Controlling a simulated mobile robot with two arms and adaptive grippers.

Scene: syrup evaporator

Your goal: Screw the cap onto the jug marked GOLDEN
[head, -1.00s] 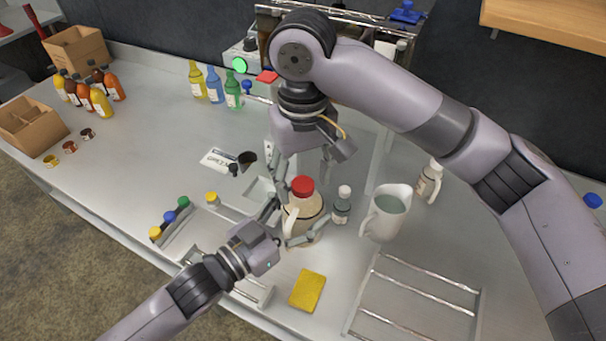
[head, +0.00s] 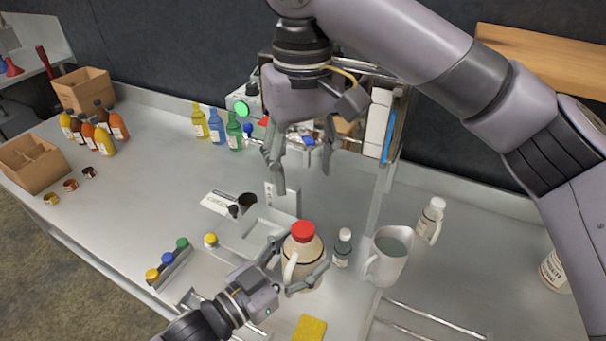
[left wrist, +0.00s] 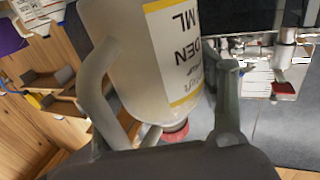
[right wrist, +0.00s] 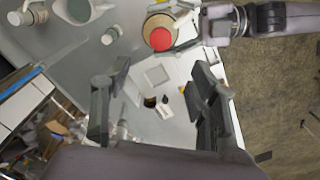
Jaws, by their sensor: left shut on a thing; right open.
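The cream jug (head: 303,262) stands upright on the counter, with a red cap (head: 303,231) sitting on its mouth. Its label, partly seen in the left wrist view (left wrist: 178,45), reads "DEN" and "ML". I cannot tell how tight the cap is. My left gripper (head: 304,258) is shut on the jug's body, one finger on each side, with the handle near the fingers. My right gripper (head: 303,181) is open and empty, raised above and behind the jug, clear of the cap. The right wrist view shows the cap (right wrist: 160,39) beyond its open fingers.
A small white-capped bottle (head: 342,248), a pitcher (head: 388,262) and another white-capped jug (head: 430,220) stand right of the jug. A yellow sponge (head: 310,328) lies in front. A rack of coloured caps (head: 167,264) is at left. Several bottles (head: 215,125) stand at the back.

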